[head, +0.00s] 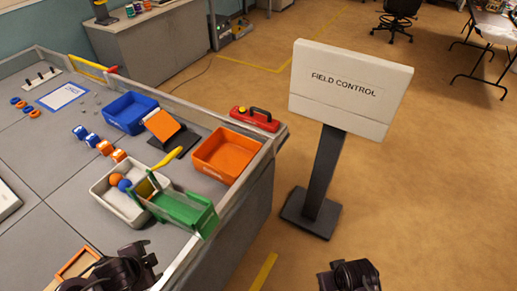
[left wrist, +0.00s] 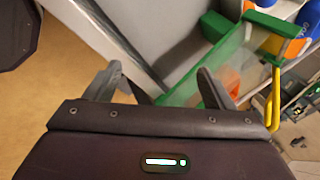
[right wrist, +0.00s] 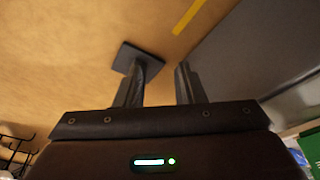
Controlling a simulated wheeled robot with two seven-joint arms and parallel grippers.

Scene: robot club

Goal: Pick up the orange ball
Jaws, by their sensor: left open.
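The orange ball (head: 116,179) lies in a pale grey bin (head: 104,200) on the field table in the head view, touching or very near a blue ball (head: 124,186). A green ramp-like tray (head: 183,212) stands at the bin's right side. My left gripper (head: 130,262) is nearer the camera than the bin and apart from the ball. In the left wrist view its fingers (left wrist: 158,85) are spread and empty. My right gripper (head: 348,277) is off the table's right side, over the floor. In the right wrist view its fingers (right wrist: 158,88) are apart with nothing between them.
A blue bin (head: 130,113) and an orange bin (head: 226,156) stand farther back. Small blue and orange blocks (head: 92,140) lie left of them. A FIELD CONTROL sign (head: 349,88) stands on the floor to the right.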

